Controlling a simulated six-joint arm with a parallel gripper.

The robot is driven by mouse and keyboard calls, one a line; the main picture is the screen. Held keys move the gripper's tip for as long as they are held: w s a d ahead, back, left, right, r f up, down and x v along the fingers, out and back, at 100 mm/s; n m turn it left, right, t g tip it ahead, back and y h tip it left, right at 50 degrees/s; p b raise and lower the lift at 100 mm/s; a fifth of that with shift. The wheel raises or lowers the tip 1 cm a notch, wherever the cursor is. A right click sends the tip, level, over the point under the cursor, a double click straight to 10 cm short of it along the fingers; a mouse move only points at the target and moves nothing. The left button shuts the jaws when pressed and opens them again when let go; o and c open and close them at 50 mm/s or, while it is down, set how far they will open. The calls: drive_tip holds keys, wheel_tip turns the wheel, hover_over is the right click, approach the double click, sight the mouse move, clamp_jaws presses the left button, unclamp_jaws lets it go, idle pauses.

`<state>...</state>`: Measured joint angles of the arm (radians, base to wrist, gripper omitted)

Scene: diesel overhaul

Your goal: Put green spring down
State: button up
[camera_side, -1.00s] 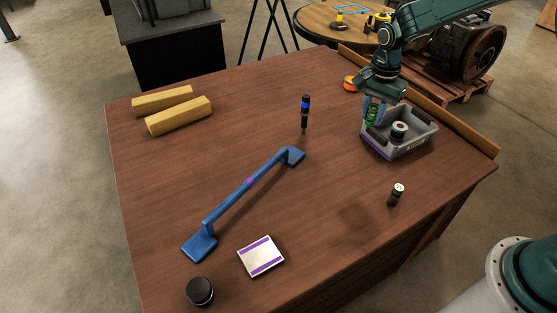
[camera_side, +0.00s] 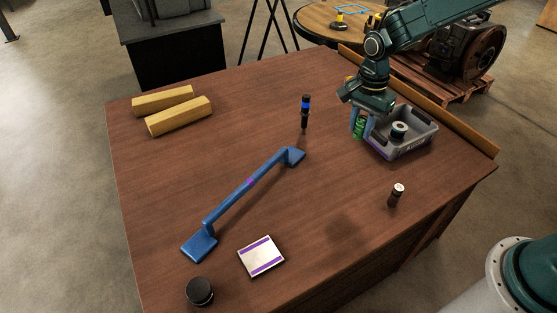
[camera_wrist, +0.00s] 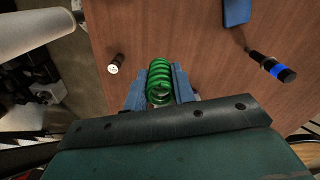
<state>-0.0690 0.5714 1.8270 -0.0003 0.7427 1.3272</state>
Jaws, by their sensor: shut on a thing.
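The green spring (camera_side: 358,127) is held upright between the blue fingers of my gripper (camera_side: 361,122), which is shut on it. It is just left of the grey bin (camera_side: 405,149) and appears close to the table top; I cannot tell whether it touches. In the wrist view the green coils (camera_wrist: 160,82) show between the fingers of my gripper (camera_wrist: 160,80), with the wooden table beyond.
The bin holds a green-and-white spool-like part (camera_side: 398,131). A blue bar (camera_side: 247,184) lies mid-table. Bare wood (camera_side: 335,185) lies between them.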

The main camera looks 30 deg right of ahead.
drive_tip(key=s+a, duration=1)
drive_tip(key=a, duration=0.2)
drive_tip(key=shift+m, duration=0.3)
drive_tip(key=f, duration=1.6)
drive_tip(key=shift+w+d, duration=0.1)
drive_tip(key=shift+w, duration=0.15)
drive_tip(key=shift+f, duration=0.1)
drive_tip(key=shift+f, duration=1.85)
drive_tip(key=shift+f, duration=0.1)
drive_tip(key=o, duration=1)
drive_tip(key=shift+r, duration=6.1)
